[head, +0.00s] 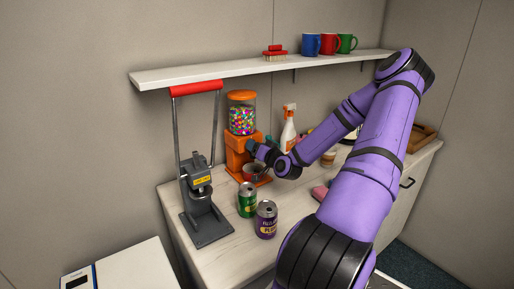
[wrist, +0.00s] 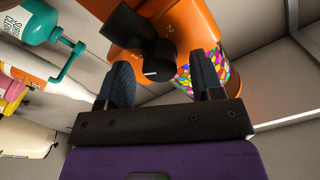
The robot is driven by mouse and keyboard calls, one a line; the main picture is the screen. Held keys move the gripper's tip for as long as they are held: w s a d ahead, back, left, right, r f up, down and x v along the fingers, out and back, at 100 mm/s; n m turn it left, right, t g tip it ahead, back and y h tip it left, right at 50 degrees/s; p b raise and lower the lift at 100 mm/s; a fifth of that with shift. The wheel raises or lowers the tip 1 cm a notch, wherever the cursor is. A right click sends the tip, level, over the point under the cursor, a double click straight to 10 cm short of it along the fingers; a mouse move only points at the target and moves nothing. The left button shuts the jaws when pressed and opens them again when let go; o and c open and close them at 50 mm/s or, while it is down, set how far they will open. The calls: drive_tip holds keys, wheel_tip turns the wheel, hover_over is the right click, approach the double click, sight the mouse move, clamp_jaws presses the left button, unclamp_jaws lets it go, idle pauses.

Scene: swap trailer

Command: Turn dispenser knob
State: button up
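The candy dispenser (head: 235,148) is orange with a clear globe of coloured candies and stands on the counter below the shelf. In the wrist view its orange body (wrist: 190,22) is at the top, with the globe (wrist: 218,72) to the right. The black knob (wrist: 152,42), with a small white mark, shows ahead of my fingertips, roughly between them. My gripper (wrist: 165,72) is open, and nothing is clasped between its fingers. I cannot tell whether a finger touches the knob. In the head view my gripper (head: 258,150) is at the dispenser's front right and hides the knob.
A metal cup (head: 251,174) sits at the dispenser's foot. A can crusher (head: 205,215) with a red handle stands left, and green (head: 246,200) and purple (head: 265,221) cans stand in front. A spray bottle (head: 288,128) is behind my wrist. The shelf (head: 225,72) runs above.

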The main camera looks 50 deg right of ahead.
drive_tip(key=shift+s, duration=0.1)
drive_tip(key=v, duration=1)
drive_tip(key=shift+s, duration=0.35)
